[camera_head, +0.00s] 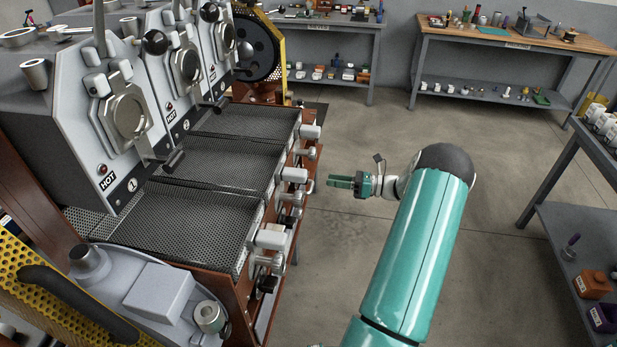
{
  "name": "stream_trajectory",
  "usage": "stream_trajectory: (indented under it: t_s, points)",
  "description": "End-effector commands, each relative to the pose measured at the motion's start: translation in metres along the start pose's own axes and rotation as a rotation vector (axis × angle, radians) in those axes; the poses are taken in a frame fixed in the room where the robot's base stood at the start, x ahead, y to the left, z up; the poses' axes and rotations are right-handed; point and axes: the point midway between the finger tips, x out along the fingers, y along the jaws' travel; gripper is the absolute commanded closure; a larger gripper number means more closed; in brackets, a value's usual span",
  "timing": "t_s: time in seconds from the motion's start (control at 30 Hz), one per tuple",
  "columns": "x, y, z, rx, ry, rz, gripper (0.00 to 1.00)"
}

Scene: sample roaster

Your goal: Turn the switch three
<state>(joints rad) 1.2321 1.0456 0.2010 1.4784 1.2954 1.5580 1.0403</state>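The sample roaster has three grey units in a row, the nearest marked 1 (132,185) and the middle marked 2 (186,125). The farthest unit (222,40) stands at the back, and its number is too small to read. Small controls sit on the panels beside the HOT labels, but I cannot tell which part is switch three. My gripper (338,182) is right of the roaster's front edge, over the floor, with its teal fingers pointing left. It is apart from the roaster and touches nothing visible. The gap between its fingers is unclear.
Perforated trays (190,215) lie before the units, with grey-handled fittings (293,175) along their front edge. A yellow guard (60,290) is at lower left. A wood-topped bench (520,40) stands at the back, and shelves (590,230) at right. The floor between is clear.

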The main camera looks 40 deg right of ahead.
Motion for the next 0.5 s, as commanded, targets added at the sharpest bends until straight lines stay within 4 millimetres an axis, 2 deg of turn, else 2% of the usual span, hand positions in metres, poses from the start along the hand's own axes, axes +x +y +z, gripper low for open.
stream_trajectory:
  t_s: [0.1,0.3,0.5]
  points:
    - [0.027,0.001,0.0,0.0,0.0,0.005,0.62]
    - [0.064,0.001,0.0,-0.001,0.001,0.004,0.62]
    - [0.084,0.001,0.0,-0.001,0.0,0.003,0.62]
